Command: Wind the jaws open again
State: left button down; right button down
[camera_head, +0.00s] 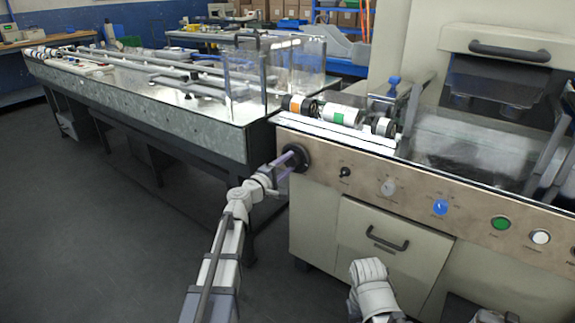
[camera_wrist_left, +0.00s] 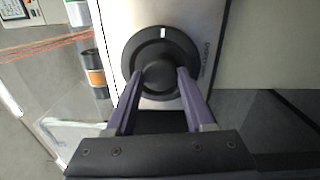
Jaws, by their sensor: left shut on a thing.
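A black round knob (camera_wrist_left: 160,78) with a white mark at its top sits on the metal front panel of the machine. In the head view this knob (camera_head: 296,157) is at the panel's left end. My left gripper (camera_head: 284,163) reaches it from the left. In the left wrist view, the purple fingers of my left gripper (camera_wrist_left: 160,80) are closed on the knob's raised centre, one on each side. The jaws of the machine cannot be clearly made out. Of my right arm, a pale link shows at the bottom of the head view; its gripper is not in view.
The panel also has a small black switch (camera_head: 345,172), a blue button (camera_head: 440,207), a green button (camera_head: 500,223) and a white button (camera_head: 540,237). Rolls (camera_head: 341,115) lie on top. A drawer handle (camera_head: 387,239) juts out below. A long conveyor table (camera_head: 185,115) stands left; the floor before it is clear.

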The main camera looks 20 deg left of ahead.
pick_arm(q)
jog(key=n, duration=0.4)
jog(key=shift+n, duration=0.4)
jog(key=n, duration=0.4)
jog(key=shift+f+n, duration=0.1)
jog(key=shift+n, duration=0.2)
jog(key=n, duration=0.5)
jog(key=shift+s+d+n+y, duration=0.1)
jog(key=shift+n+y, duration=0.2)
jog(key=shift+n, duration=2.3)
jog(key=shift+c, duration=1.3)
grip_release()
jog(key=shift+p, duration=0.3)
jog(key=shift+s, duration=0.1)
